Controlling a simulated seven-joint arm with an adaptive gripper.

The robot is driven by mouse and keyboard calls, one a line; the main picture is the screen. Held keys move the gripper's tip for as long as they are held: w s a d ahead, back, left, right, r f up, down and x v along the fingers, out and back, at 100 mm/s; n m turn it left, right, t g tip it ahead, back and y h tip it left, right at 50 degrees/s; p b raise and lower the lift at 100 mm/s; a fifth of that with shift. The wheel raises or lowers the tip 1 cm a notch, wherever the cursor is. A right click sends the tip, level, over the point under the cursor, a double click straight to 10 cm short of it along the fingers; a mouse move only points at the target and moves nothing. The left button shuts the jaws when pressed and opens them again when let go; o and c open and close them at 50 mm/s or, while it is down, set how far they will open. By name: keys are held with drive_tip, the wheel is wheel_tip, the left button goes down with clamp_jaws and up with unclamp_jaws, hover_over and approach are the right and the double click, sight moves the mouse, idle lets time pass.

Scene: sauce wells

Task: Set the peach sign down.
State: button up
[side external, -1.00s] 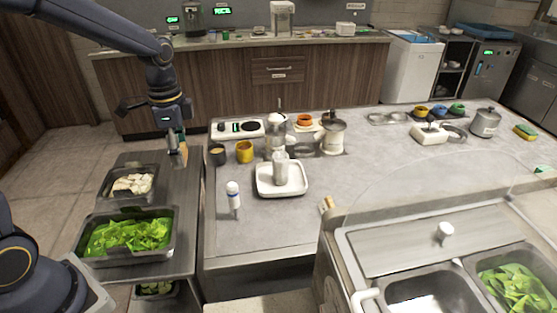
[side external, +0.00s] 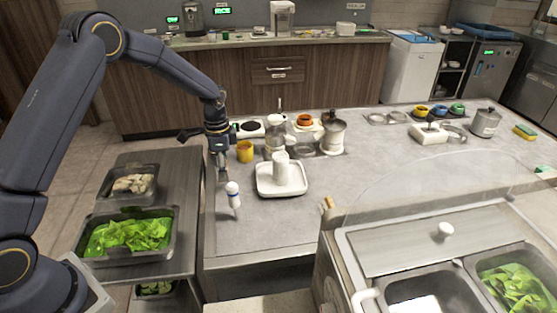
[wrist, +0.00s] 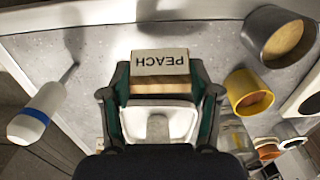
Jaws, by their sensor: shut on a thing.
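The peach sign (wrist: 160,62) is a small pale block with the word PEACH on its face, upside down in the wrist view. My gripper (wrist: 160,88) is shut on it, one finger at each side. In the side view my gripper (side external: 220,158) is over the left part of the grey counter, left of the yellow cup (side external: 245,152). The sign is small there and partly hidden by the fingers. I cannot tell exactly how high it is above the counter.
A white tray (side external: 295,190) holding a pale cylinder is to the right. A dark cup (wrist: 280,37) is beside the yellow cup.

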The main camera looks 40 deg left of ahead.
drive_tip(key=shift+w+f, duration=0.4)
drive_tip(key=shift+f, duration=0.1)
drive_tip(key=shift+w+a+f, duration=0.1)
drive_tip(key=shift+w+f, duration=0.05)
drive_tip(key=shift+f, duration=1.5)
drive_tip(key=shift+f, duration=0.15)
drive_tip(key=o, duration=1)
drive_tip(key=shift+c, duration=0.2)
